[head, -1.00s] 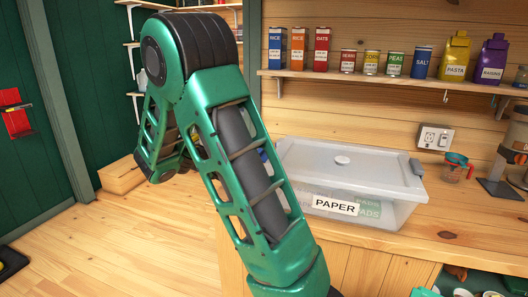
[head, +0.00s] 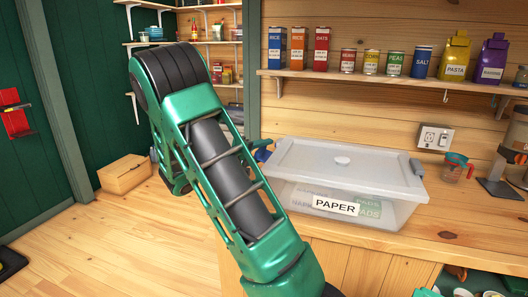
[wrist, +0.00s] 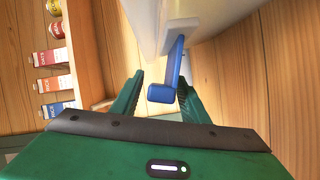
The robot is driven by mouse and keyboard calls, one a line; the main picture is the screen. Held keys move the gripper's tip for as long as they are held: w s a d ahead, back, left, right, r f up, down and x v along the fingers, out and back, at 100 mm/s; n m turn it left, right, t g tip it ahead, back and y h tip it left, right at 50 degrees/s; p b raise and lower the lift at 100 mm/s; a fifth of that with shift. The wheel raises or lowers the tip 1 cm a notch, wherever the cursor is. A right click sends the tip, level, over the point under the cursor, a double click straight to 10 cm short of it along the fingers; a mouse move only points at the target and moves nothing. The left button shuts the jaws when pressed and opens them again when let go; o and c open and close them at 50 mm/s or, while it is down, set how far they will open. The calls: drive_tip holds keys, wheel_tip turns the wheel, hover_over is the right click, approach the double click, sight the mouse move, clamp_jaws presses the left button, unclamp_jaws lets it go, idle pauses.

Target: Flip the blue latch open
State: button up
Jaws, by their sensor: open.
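The clear plastic box (head: 385,212) with a PAPER label stands on the wooden counter, its translucent lid (head: 320,158) on top. The blue latch (head: 262,155) shows at the box's left end in the head view, partly hidden by my arm. In the wrist view the blue latch (wrist: 174,68) hangs from a pale bracket on the box, with a blocky end. My gripper (wrist: 158,80) is open, with green fingers either side of the latch. The right finger is close to the latch, and I cannot tell whether they touch. In the head view my arm hides most of my gripper.
A shelf (head: 400,82) with cartons, cans and bags runs along the wall above the box. A measuring cup (head: 455,168) and a coffee maker (head: 508,160) stand to the right. A wooden crate (head: 126,174) is on the floor at left.

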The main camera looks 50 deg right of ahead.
drive_tip(key=shift+d+f, duration=0.1)
drive_tip(key=shift+d, duration=1.05)
clamp_jaws()
drive_tip(key=shift+w+a+f+n+h, duration=0.2)
drive_tip(key=shift+f+n+h, duration=0.3)
drive_tip(key=shift+n, duration=0.5)
unclamp_jaws()
drive_tip(key=shift+r, duration=0.1)
drive_tip(key=a, duration=1)
drive_tip(key=shift+w+a, duration=0.15)
drive_tip(key=shift+a, duration=0.2)
